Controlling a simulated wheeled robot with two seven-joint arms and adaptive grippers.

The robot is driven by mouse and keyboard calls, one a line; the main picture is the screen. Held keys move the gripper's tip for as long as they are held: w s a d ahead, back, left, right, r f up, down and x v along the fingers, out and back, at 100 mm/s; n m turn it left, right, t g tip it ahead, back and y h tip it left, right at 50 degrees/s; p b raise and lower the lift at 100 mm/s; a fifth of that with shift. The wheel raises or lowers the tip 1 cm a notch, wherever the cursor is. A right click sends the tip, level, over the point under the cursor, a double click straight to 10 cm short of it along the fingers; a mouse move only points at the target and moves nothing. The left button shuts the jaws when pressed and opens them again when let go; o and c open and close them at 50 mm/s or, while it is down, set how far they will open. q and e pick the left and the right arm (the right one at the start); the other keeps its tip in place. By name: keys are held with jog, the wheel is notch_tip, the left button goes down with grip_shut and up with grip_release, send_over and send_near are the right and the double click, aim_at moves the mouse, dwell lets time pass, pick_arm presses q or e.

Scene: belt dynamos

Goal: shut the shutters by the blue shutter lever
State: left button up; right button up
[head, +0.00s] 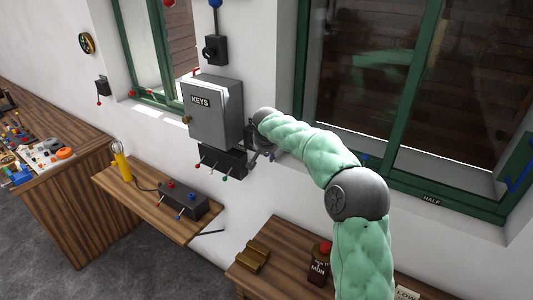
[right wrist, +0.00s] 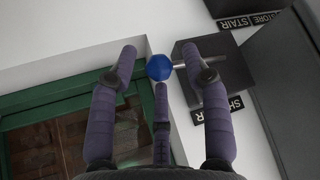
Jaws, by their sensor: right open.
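The blue shutter lever shows in the right wrist view as a round blue knob (right wrist: 159,67) on a short grey rod. The rod comes out of a dark wall box (right wrist: 221,68) beside a partly hidden label beginning "SH". My right gripper (right wrist: 160,58) is open, with its fingers spread on both sides of the knob; I cannot tell if any finger touches it. In the head view my right gripper (head: 262,150) is at the wall, just right of the grey key cabinet, and the lever is hidden there. Brown boards (head: 350,80) show behind the window glass. My left gripper is out of view.
The grey KEYS cabinet (head: 213,112) juts out close left of the gripper. Below it a dark box (head: 222,160) carries several small coloured levers. A green-framed window (head: 402,180) is to the right. A wooden shelf (head: 150,207) with a switch box (head: 183,200) is below left.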

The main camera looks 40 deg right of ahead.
jog(key=v, duration=1)
jog(key=shift+r, duration=0.2)
jog(key=shift+s+f, duration=0.1)
